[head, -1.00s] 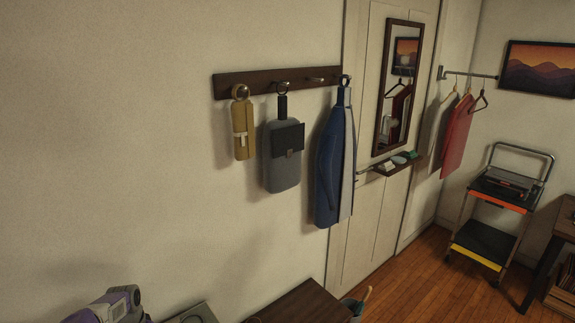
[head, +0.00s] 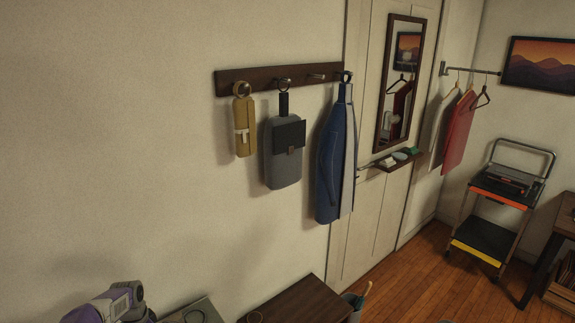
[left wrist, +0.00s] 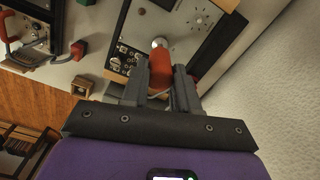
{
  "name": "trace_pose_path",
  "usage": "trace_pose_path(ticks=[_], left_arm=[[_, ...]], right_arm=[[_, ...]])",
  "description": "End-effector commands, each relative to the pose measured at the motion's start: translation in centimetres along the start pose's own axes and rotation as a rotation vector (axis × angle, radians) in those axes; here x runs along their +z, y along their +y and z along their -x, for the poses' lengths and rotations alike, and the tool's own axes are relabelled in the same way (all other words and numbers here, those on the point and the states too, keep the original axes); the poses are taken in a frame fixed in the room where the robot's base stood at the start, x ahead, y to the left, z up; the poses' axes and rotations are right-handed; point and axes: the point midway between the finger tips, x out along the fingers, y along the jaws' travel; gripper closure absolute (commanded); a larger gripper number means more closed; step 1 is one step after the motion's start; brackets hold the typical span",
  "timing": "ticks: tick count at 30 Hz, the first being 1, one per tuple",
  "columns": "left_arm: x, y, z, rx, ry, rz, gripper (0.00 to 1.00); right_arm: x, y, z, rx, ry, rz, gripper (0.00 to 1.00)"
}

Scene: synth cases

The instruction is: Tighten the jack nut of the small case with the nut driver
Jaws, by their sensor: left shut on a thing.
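In the left wrist view my left gripper (left wrist: 162,74) is shut on a red-orange handle (left wrist: 162,66), likely the nut driver's. A pale round part shows just beyond the handle; I cannot tell whether it is the driver's tip or a part of the case. Beyond it lies a case with a grey panel (left wrist: 148,22), wooden edges and several knobs and jacks. A second panelled case (left wrist: 24,36) is at the upper left. I cannot tell which is the small case, and no jack nut can be made out. My right gripper is in neither view.
A red block (left wrist: 78,50) and a small wooden box (left wrist: 81,87) lie on the pale surface left of the case.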

Motion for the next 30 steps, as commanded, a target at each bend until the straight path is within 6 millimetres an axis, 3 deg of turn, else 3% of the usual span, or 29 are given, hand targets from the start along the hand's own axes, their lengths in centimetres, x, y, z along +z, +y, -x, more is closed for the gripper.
trace_pose_path(ticks=[11, 30], left_arm=[[-0.1, 0.0, 0.2, 0.0, 0.001, 0.0, 1.0], [-0.4, -0.1, 3.4, -0.008, 0.009, -0.001, 1.0]], right_arm=[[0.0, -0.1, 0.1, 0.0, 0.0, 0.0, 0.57], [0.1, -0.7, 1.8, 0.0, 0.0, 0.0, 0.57]])
